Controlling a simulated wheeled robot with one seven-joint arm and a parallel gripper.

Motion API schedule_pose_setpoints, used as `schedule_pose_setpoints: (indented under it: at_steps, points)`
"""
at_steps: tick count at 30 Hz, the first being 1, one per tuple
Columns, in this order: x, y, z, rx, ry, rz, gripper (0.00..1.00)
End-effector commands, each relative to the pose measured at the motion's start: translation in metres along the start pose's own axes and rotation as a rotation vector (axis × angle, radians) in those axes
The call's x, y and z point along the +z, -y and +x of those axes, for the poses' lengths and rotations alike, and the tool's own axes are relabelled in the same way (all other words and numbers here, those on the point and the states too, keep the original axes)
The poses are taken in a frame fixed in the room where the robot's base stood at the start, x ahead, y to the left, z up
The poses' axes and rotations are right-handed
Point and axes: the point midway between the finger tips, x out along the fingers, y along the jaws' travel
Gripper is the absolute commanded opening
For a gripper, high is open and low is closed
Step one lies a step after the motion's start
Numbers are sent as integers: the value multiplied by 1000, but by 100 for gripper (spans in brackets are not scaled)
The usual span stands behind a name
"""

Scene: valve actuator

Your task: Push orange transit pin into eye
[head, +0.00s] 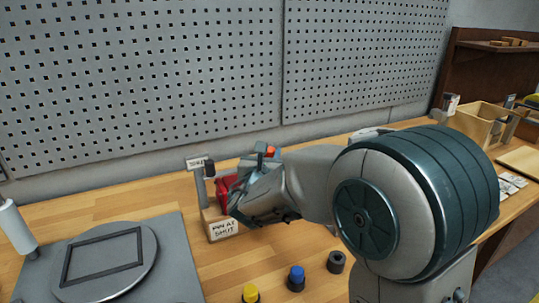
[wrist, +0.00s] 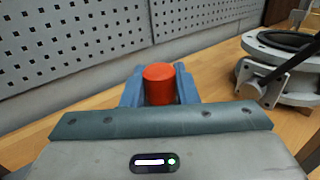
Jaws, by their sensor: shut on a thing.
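The orange transit pin (wrist: 159,84) shows in the wrist view as a round orange end between the two blue-grey fingers of my gripper (wrist: 160,92), which is shut on it. In the head view my gripper (head: 245,190) is at the small stand by the wall, and a bit of orange (head: 265,150) shows above it. A red part (head: 226,191) of the stand is partly covered by the gripper. The eye and the pin's tip are hidden, so I cannot tell whether the pin is in the eye.
A label reading "PIN AT SHUT" (head: 223,230) is on the stand's front. A grey plate with a round disc (head: 105,262) lies at the left. Yellow (head: 250,293), blue (head: 296,279) and black (head: 336,262) pieces stand in front. A flanged valve (wrist: 262,78) is right in the wrist view.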

Motion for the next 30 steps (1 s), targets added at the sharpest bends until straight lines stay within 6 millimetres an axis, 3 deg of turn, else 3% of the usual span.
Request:
schedule_pose_setpoints:
  at_steps: [2,3,5,6,17,20,30]
  points:
    - [-3,0,0,0,1,0,2]
    - [-2,0,0,0,1,0,32]
    - [-1,0,0,0,1,0,49]
    - [-1,0,0,0,1,0,52]
    - [-2,0,-7,2,0,0,52]
    - [-2,-1,-21,3,1,1,52]
    - [-2,-1,-97,5,3,1,52]
